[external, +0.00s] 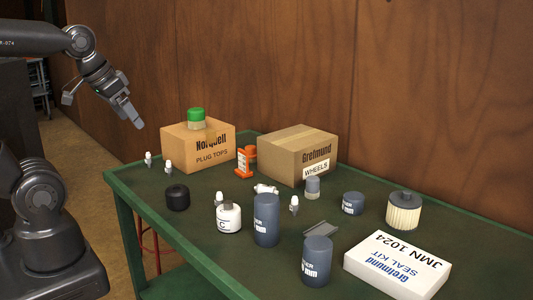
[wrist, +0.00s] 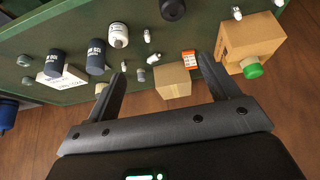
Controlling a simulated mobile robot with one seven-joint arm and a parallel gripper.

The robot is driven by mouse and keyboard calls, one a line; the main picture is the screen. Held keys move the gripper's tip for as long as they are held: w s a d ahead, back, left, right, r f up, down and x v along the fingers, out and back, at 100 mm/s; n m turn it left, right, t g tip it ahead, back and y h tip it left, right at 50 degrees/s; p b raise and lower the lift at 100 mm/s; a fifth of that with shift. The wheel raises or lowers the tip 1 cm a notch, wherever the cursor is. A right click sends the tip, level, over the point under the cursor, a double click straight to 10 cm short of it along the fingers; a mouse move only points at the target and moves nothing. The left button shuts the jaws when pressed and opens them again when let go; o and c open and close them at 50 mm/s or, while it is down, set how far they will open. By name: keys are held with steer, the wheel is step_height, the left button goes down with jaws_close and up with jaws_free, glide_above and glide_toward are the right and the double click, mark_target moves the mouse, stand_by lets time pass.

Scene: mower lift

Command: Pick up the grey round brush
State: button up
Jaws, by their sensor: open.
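The grey round brush (external: 312,187) appears to be the small grey round piece standing on the green table, just in front of the right side of the WHEELS box. In the wrist view it appears as a small grey piece (wrist: 141,75) between the fingers, nearer the left one. My gripper (external: 103,111) is in the air beyond the table's left end, high above its surface and well left of the brush. It also shows in the wrist view (wrist: 162,66), with its fingers wide apart and nothing between them.
The WHEELS box (external: 284,160) stands behind the brush. The PLUG TOPS box (external: 190,148) carries a green-topped brush (external: 196,114). An orange piece (external: 245,161), dark canisters (external: 266,222), a cream filter (external: 403,215) and a white SEAL KIT box (external: 397,265) stand around.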

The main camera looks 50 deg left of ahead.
steer(key=c, duration=0.3)
steer(key=shift+c, duration=0.2)
steer(key=m+g+h, duration=0.2)
steer(key=m, duration=0.2)
glide_above(312, 178)
steer(key=s+a, duration=0.1)
steer(key=s, duration=0.1)
step_height(312, 178, down, 18)
steer(key=r, duration=0.1)
steer(key=x, duration=0.6)
steer(key=shift+s+a+f, duration=0.1)
steer(key=shift+a+f, duration=0.05)
steer(key=shift+t, duration=0.3)
steer(key=shift+s+x, duration=0.2)
steer(key=shift+x, duration=2.45)
